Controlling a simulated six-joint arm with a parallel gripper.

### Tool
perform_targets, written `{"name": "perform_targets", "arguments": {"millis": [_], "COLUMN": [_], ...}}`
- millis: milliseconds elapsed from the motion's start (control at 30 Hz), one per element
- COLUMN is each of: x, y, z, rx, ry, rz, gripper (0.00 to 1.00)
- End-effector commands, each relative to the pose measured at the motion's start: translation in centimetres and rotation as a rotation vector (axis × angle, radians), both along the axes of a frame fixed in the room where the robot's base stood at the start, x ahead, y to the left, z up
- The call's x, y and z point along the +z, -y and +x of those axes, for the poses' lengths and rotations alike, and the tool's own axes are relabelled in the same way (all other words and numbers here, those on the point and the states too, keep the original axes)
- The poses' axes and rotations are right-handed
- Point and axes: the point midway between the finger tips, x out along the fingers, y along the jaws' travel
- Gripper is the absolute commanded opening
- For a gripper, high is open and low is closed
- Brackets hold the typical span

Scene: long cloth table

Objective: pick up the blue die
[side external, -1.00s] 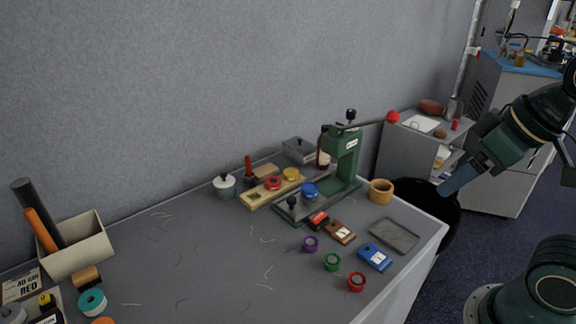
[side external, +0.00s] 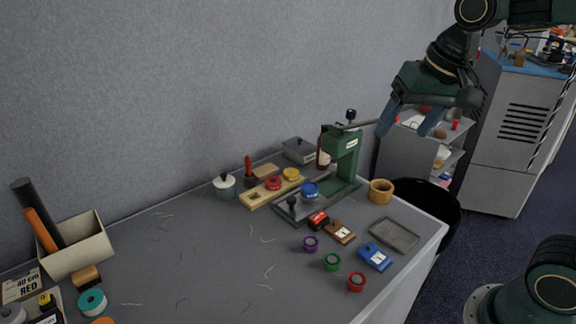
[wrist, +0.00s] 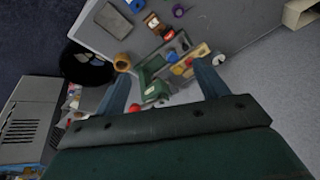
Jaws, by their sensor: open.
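The blue die (side external: 310,188) is a round disc lying on the base of the green hand press (side external: 343,150), on the table's right half. It also shows in the wrist view (wrist: 172,56), between my fingers in the picture but well beyond them. My gripper (side external: 404,132) is open and empty, high up to the right of the press and apart from everything. Its two blue-grey fingers also show in the wrist view (wrist: 161,68), spread wide.
A wooden board (side external: 257,194) holds red and yellow discs beside the press. A wooden cup (side external: 381,191), metal tray (side external: 394,235) and blue labelled block (side external: 374,257) stand nearby. The table's middle is mostly clear.

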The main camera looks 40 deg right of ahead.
Motion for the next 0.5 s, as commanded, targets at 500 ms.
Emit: {"name": "perform_targets", "arguments": {"millis": [500], "x": [-2.3], "y": [1.5], "z": [11.7], "rx": [-0.396], "ry": [-0.127], "rz": [0.113], "gripper": [0.73]}}
